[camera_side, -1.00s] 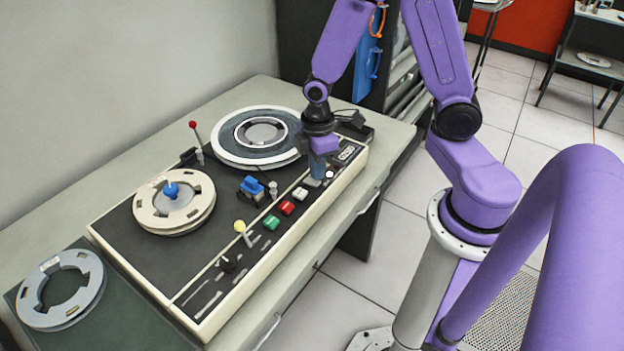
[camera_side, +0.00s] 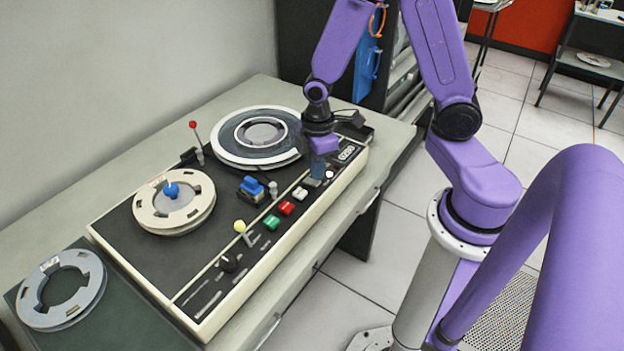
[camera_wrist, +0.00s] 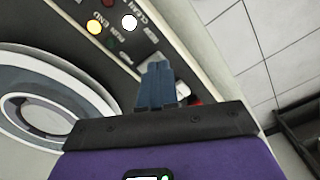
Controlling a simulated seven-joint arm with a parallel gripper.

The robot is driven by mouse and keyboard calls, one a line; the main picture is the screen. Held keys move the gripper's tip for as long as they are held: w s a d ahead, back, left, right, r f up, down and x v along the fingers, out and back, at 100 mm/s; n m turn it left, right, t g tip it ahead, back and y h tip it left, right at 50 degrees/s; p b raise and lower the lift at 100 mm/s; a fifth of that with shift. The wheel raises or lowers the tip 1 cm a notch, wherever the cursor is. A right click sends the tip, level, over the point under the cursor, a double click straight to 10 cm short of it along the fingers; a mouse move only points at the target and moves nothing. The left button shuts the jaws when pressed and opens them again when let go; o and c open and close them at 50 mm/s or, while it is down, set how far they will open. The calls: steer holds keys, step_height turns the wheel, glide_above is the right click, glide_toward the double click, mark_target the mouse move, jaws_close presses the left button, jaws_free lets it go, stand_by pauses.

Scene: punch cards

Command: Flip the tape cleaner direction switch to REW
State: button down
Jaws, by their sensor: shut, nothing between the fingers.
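The tape cleaner (camera_side: 150,262) is a cream-edged machine with a black top on the bench. My gripper (camera_side: 317,178) is over the right end of its front control strip, fingers pointing down. In the wrist view the blue fingers (camera_wrist: 155,82) are together and empty, close over the dark panel; contact cannot be told. The direction switch cannot be picked out for certain; its REW label is not readable. A small white round part (camera_side: 329,174) sits just right of the fingertips. In the wrist view, a red and white part is partly hidden beside the fingers.
White (camera_side: 300,193), red (camera_side: 287,208) and green (camera_side: 271,222) buttons line the strip to the left. A large reel (camera_side: 225,150) lies behind my gripper; a cream reel (camera_side: 150,208) is left.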

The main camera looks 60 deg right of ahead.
mark_target(317, 183)
steer(key=shift+f, duration=1)
stand_by(0.7)
steer(key=shift+r, duration=3.5)
steer(key=s+a+r, duration=0.2)
steer(key=s+r, duration=0.2)
steer(key=s, duration=0.4)
steer(key=s+a+r, duration=0.2)
steer(key=s+r, duration=0.2)
steer(key=s, duration=0.5)
steer(key=shift+a+n, duration=0.25)
steer(key=shift+n, duration=0.05)
steer(key=shift+r, duration=0.1)
